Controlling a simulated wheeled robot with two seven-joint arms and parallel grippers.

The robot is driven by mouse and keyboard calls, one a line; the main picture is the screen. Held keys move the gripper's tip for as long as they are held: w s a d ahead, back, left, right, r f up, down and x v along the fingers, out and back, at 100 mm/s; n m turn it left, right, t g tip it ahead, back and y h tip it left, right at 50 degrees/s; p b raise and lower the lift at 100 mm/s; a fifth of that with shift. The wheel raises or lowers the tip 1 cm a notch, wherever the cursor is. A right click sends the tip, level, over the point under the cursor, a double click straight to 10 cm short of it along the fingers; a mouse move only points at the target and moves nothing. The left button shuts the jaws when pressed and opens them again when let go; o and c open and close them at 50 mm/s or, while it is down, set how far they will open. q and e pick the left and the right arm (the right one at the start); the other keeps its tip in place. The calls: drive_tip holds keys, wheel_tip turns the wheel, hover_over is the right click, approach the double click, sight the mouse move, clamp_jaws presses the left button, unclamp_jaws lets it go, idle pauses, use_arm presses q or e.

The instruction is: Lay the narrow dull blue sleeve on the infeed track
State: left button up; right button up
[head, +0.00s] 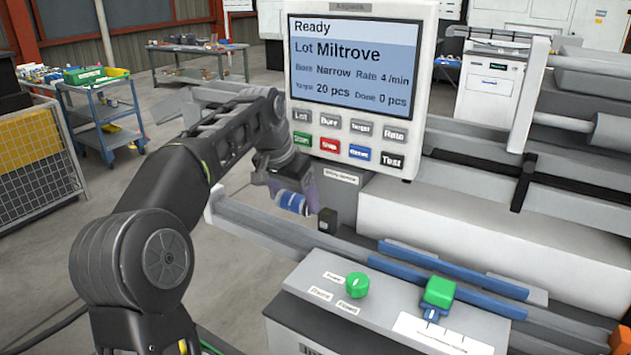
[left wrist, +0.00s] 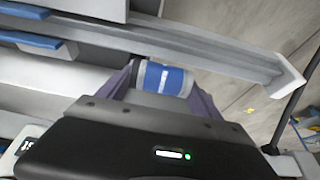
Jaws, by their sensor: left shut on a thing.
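A blue sleeve (head: 291,202) with pale grey end bands and a small white mark is held in my left gripper (head: 299,192). It also shows in the left wrist view (left wrist: 163,78), lying crosswise between the two purplish fingers. The gripper is shut on it. The infeed track (head: 246,222) is a long grey rail running from the centre left toward the lower right, also seen in the left wrist view (left wrist: 225,61). The sleeve is at the track's left part, in line with the rails; I cannot tell whether it touches them. My right gripper is not in view.
A control panel (head: 355,80) reading "Ready", bore "Narrow", stands just behind my left gripper. A small black block (head: 327,220) sits right of the sleeve. Blue guide strips (head: 450,270), a green knob (head: 356,285) and a green block (head: 439,292) lie farther right.

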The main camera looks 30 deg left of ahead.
use_arm(q)
drive_tip(key=shift+w+r, duration=0.1)
drive_tip(key=shift+r, duration=0.1)
idle(0.3)
drive_tip(key=shift+f, duration=1.2)
drive_tip(key=shift+f+b, duration=1.05)
drive_tip(key=shift+f, duration=0.5)
drive_tip(key=o, duration=1.8)
